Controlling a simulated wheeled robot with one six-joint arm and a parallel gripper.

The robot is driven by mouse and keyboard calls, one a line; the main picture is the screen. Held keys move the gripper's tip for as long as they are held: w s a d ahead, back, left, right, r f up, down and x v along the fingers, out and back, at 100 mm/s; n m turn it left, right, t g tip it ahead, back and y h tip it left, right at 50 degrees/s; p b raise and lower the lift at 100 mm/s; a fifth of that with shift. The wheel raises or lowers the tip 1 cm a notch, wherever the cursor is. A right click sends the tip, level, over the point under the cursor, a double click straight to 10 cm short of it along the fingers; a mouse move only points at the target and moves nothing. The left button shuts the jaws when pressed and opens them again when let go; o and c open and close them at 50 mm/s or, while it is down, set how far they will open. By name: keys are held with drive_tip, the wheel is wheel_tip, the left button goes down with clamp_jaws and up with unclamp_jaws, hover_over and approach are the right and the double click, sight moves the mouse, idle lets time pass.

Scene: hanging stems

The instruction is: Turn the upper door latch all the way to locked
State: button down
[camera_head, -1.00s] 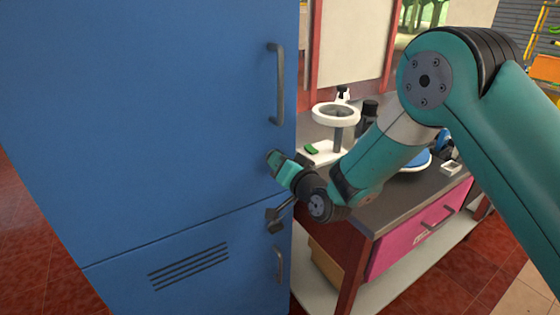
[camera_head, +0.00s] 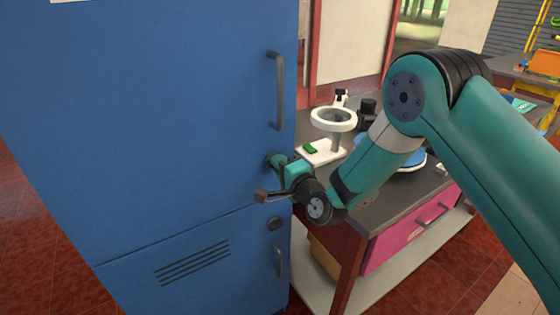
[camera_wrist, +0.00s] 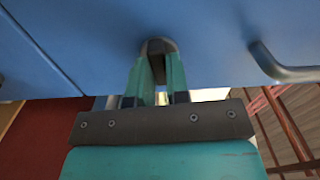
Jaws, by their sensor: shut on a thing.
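The blue cabinet's upper door (camera_head: 150,110) fills the left of the head view. My gripper (camera_head: 276,161) is at this door's right edge, below its handle, and its fingers reach the door face. In the wrist view, my gripper's fingers (camera_wrist: 158,68) are closed around the dark grey upper latch (camera_wrist: 157,46), which lies against the blue door. The fingers hide most of the latch in the head view, so its exact angle cannot be told. A second dark latch knob (camera_head: 275,224) sits lower, on the lower door (camera_head: 130,278), apart from the gripper.
The upper handle (camera_head: 277,92) stands out above my gripper and also shows in the wrist view (camera_wrist: 285,72). The lower handle (camera_head: 279,260) is below. A grey-topped bench (camera_head: 385,208) with a white ring stand (camera_head: 334,118) is close on the right.

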drive_tip(key=shift+m, duration=0.6)
drive_tip(key=c, duration=1.1)
unclamp_jaws()
drive_tip(key=b+v, duration=1.7)
drive_tip(key=b, duration=0.1)
drive_tip(key=shift+d, duration=0.25)
drive_tip(key=shift+s, duration=0.2)
